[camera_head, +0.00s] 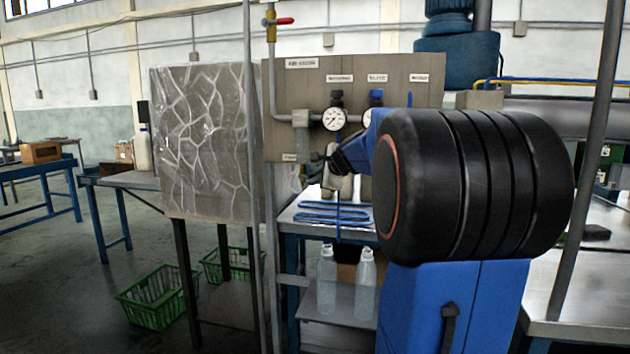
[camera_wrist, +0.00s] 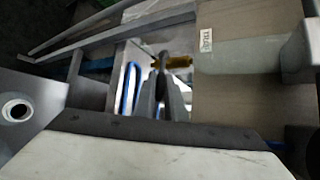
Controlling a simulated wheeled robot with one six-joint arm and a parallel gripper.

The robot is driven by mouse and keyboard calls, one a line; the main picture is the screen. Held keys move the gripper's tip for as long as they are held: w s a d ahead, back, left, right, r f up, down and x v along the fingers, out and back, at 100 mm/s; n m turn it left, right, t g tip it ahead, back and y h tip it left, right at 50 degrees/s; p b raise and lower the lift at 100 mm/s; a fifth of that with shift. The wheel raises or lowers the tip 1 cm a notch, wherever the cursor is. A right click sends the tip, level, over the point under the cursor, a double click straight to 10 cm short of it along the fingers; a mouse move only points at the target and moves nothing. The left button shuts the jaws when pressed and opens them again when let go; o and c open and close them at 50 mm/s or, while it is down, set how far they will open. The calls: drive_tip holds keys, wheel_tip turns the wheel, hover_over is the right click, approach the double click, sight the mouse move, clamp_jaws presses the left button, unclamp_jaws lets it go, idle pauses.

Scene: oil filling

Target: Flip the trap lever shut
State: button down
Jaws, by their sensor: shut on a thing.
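In the wrist view, a small label (camera_wrist: 206,40) that appears to read TRAP is on the panel. A brass-coloured valve part (camera_wrist: 178,62) sticks out to the left below it. The fingers of my gripper (camera_wrist: 161,76) are close together right at this part, and shut on what seems to be the trap lever. The fingers hide most of the lever, so its angle is unclear. In the head view my gripper (camera_head: 319,166) is at the lower left of the panel, beside the trap label (camera_head: 290,157), and the lever cannot be made out.
The grey panel (camera_head: 424,92) carries gauges (camera_head: 334,119) and labelled valves. A vertical pipe with a red-handled valve (camera_head: 284,21) stands at its left. Blue tubing (camera_head: 318,212) lies on the bench below, with clear bottles (camera_head: 327,280) on the shelf. Green crates (camera_head: 153,296) stand on the floor.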

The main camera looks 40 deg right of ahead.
idle(0.4)
drive_tip(key=c, duration=1.8)
unclamp_jaws()
drive_tip(key=shift+r, duration=0.1)
drive_tip(key=v, duration=1.7)
drive_tip(key=shift+s+a+r, duration=0.1)
drive_tip(key=shift+a+r, duration=0.05)
drive_tip(key=s+a+f+n+g+y, duration=0.25)
drive_tip(key=a+f+n, duration=0.35)
drive_tip(key=a+f, duration=0.3)
drive_tip(key=s+a+f+n+g+y, duration=0.1)
drive_tip(key=s+a+f+n+g, duration=0.15)
drive_tip(key=a+f+n, duration=0.6)
drive_tip(key=s+a+f+n+g, duration=0.1)
drive_tip(key=s+a+f+n, duration=0.2)
drive_tip(key=s+a+f, duration=0.1)
drive_tip(key=s+a+f+n+g+h, duration=0.1)
drive_tip(key=s+a+f+n, duration=0.2)
drive_tip(key=s+f, duration=0.3)
drive_tip(key=s+a+f+n, duration=0.4)
drive_tip(key=s+a+f, duration=0.1)
drive_tip(key=s, duration=0.1)
drive_tip(key=shift+s+a+f+g, duration=0.1)
drive_tip(key=shift+s+f+g, duration=0.3)
